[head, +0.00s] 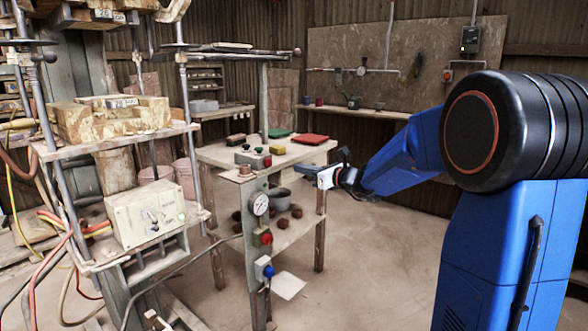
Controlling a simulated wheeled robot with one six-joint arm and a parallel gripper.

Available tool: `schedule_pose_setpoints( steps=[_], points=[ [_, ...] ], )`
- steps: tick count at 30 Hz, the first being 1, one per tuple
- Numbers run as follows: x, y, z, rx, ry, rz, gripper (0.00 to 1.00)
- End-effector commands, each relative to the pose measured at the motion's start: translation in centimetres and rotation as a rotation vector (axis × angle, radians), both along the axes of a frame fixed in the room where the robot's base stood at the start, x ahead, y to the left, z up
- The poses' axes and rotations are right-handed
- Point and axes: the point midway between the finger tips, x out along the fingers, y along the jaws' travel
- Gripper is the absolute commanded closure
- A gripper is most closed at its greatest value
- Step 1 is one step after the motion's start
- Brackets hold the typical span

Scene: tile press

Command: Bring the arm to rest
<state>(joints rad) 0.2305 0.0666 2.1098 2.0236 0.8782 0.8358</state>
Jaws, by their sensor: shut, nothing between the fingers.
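My gripper (312,173) is at the end of my blue arm, near the middle of the head view. Its dark fingers point left, by the right edge of the wooden table (214,153). The fingers are shut and I see nothing held. The arm is bent and reaches left from the large black joint at the right. Whether the fingertips touch the table or sit just in front of its edge I cannot tell.
The table bears a green pad (277,132), a red pad (310,139) and a button box (253,158). A post with a gauge (259,204) stands before it. The press frame (75,150) fills the left. Open floor (375,270) lies below my arm.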

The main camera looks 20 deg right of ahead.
Motion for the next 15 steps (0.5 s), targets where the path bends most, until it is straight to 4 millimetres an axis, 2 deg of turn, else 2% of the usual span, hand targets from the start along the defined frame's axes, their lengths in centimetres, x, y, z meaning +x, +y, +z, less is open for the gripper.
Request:
schedule_pose_setpoints(
  steps=[15],
  points=[
    [-0.91,0.15,0.1,-0.018,-0.004,0.013,1.0]
  ],
)
